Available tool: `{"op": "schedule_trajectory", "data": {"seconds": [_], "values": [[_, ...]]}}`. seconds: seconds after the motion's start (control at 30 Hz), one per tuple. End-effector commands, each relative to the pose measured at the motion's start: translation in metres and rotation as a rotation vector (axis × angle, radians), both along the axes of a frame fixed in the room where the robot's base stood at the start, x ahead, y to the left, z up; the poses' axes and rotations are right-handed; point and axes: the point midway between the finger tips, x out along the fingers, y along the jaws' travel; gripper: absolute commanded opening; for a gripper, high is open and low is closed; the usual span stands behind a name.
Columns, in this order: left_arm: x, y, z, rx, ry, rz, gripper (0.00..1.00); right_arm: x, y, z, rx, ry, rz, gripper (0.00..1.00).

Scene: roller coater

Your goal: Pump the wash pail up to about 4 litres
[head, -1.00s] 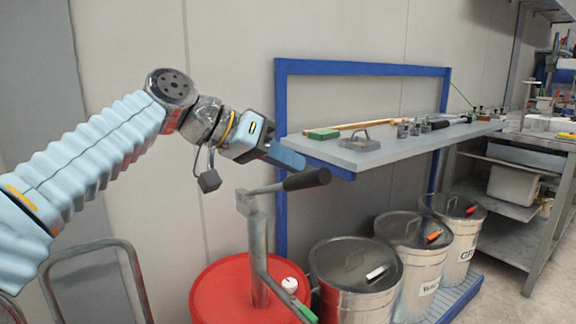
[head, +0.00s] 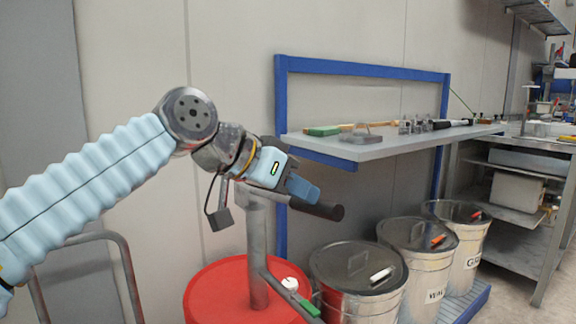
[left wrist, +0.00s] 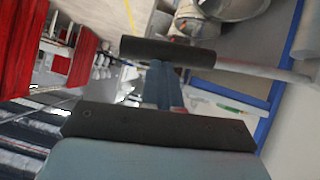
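A hand pump with a grey post (head: 258,262) stands on a red drum (head: 215,291). Its lever ends in a black grip (head: 325,210) and slopes down to the right. My left gripper (head: 301,189) is shut, its blue fingertips at the upper side of the lever by the grip. In the left wrist view, its fingers (left wrist: 163,84) are together and reach the black grip (left wrist: 167,51), not wrapped around it. Lidded metal pails stand to the right; a middle one (head: 412,265) has a label starting "WA", the rest unclear. The pail interiors are hidden. My right gripper is out of view.
A grey shelf (head: 385,147) on a blue frame (head: 281,110) holds a green block (head: 323,131) and several small tools, just right of my left gripper. The pails stand on a blue ribbed platform (head: 470,300). A workbench is at the far right.

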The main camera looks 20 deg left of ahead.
Motion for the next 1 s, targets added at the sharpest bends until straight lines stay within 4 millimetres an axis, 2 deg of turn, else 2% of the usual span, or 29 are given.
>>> {"op": "schedule_trajectory", "data": {"seconds": [0.03,0.1,0.4,0.7,1.0], "values": [[-0.002,-0.003,-0.022,0.029,-0.022,-0.002,0.00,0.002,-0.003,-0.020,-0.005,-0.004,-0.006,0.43],[-0.004,-0.006,-0.036,0.068,-0.052,-0.003,0.00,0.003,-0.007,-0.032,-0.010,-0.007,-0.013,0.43],[-0.007,-0.009,-0.079,0.151,-0.114,-0.001,0.00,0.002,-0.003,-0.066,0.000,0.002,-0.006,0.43],[-0.007,-0.010,-0.093,0.151,-0.106,-0.003,0.00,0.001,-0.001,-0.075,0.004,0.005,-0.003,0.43],[-0.006,-0.010,-0.097,0.154,-0.099,-0.004,0.00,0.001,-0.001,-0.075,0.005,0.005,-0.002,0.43]]}}
